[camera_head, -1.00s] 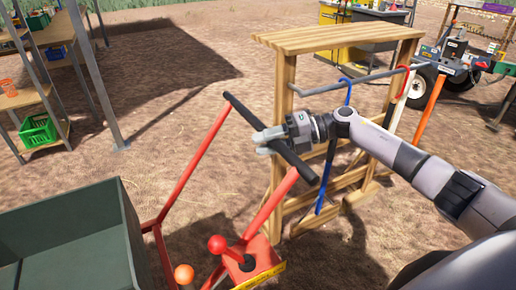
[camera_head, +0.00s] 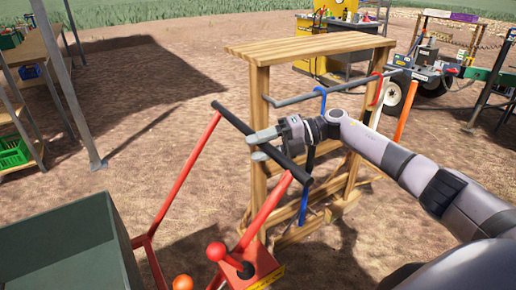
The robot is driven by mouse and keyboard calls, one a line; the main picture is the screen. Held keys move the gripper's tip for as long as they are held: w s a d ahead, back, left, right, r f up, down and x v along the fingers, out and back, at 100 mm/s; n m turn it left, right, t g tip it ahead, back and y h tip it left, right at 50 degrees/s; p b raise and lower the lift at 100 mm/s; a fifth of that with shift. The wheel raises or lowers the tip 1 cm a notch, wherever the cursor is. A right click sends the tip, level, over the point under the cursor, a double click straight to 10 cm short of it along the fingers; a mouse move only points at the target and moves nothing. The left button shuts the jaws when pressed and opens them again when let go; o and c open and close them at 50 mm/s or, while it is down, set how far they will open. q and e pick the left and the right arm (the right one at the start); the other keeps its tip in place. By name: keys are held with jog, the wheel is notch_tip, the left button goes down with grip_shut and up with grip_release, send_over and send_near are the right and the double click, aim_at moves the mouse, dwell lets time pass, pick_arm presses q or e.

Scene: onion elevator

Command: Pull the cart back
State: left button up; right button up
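The cart has a dark green-grey open bin (camera_head: 70,240) at the lower left, cut off by the frame. Its red frame (camera_head: 188,172) rises to a black crossbar handle (camera_head: 232,120) that runs diagonally. My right gripper (camera_head: 258,146) comes in from the right with its two fingers on either side of the bar near its middle. It looks shut on the handle, though part of the grip is hidden. A red knob lever (camera_head: 216,252) and an orange ball (camera_head: 183,283) show near the cart's front. My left gripper is not in view.
A wooden rack (camera_head: 258,150) with hanging tools stands just behind the handle, close to my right arm. A shelf with a green crate (camera_head: 12,152) is at far left. A yellow cabinet (camera_head: 312,62) and wheeled trailer (camera_head: 425,100) stand behind. Open dirt lies at left centre.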

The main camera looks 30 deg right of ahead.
jog(key=shift+s, duration=0.1)
jog(key=v, duration=0.7)
jog(key=shift+b, duration=0.4)
jog(key=shift+d, duration=0.2)
